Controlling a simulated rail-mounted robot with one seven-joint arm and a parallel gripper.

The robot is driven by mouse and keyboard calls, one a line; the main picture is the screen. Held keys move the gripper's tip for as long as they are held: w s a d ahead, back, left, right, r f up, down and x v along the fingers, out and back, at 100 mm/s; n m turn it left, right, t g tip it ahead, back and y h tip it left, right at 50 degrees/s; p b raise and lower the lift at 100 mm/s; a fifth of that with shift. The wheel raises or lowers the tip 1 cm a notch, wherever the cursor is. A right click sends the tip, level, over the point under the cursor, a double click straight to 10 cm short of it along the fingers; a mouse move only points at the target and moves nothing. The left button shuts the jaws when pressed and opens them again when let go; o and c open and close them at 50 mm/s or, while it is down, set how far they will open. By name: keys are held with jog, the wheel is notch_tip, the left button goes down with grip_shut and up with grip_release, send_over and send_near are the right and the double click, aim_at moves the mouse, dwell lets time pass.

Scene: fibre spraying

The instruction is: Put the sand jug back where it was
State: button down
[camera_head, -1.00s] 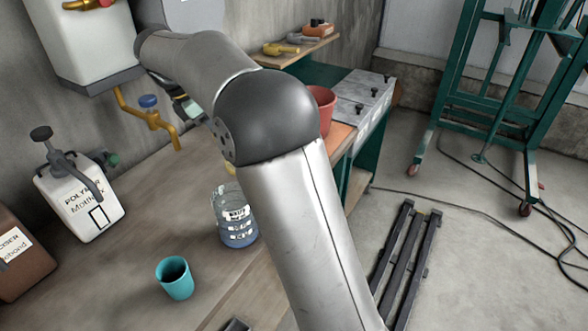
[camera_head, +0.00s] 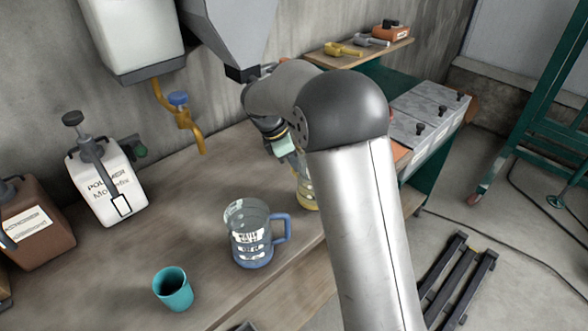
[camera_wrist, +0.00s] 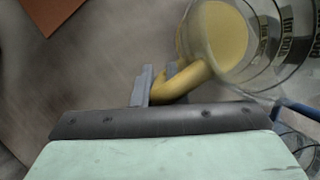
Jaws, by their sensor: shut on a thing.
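The sand jug (camera_head: 306,192) is a clear jug with yellow at its base, mostly hidden behind my arm in the head view. In the wrist view the sand jug (camera_wrist: 222,35) shows from above, with pale yellow sand inside and a yellow handle. My gripper (camera_wrist: 158,85) is shut on that handle. The fingers are largely hidden in the head view. I cannot tell whether the jug's base touches the bench.
A water jug (camera_head: 250,235) with a blue handle stands close left of the sand jug on the wooden bench (camera_head: 200,220). A teal cup (camera_head: 173,288) is nearer the front. A white polymer container (camera_head: 105,185) and brown container (camera_head: 35,225) stand at left.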

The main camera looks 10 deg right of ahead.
jog(key=shift+f, duration=1.55)
jog(key=shift+f, duration=0.1)
jog(key=c, duration=1.5)
grip_release()
jog(key=shift+f, duration=0.1)
jog(key=shift+o, duration=0.2)
jog(key=v, duration=1.2)
jog(key=s+d+m+y, duration=0.1)
jog(key=s+d+m, duration=0.25)
jog(key=s, duration=0.35)
jog(key=s+d+m+y, duration=0.1)
jog(key=s+d+m, duration=0.2)
jog(key=s+m, duration=0.35)
jog(key=s+d+f+m+y, duration=0.1)
jog(key=s+f+m, duration=0.2)
jog(key=s, duration=0.6)
jog(key=s+d+f+m+y, duration=0.1)
jog(key=s+f+m, duration=0.2)
jog(key=s, duration=0.7)
jog(key=shift+s+m+y, duration=0.25)
jog(key=shift+m+y, duration=0.05)
jog(key=shift+m, duration=0.9)
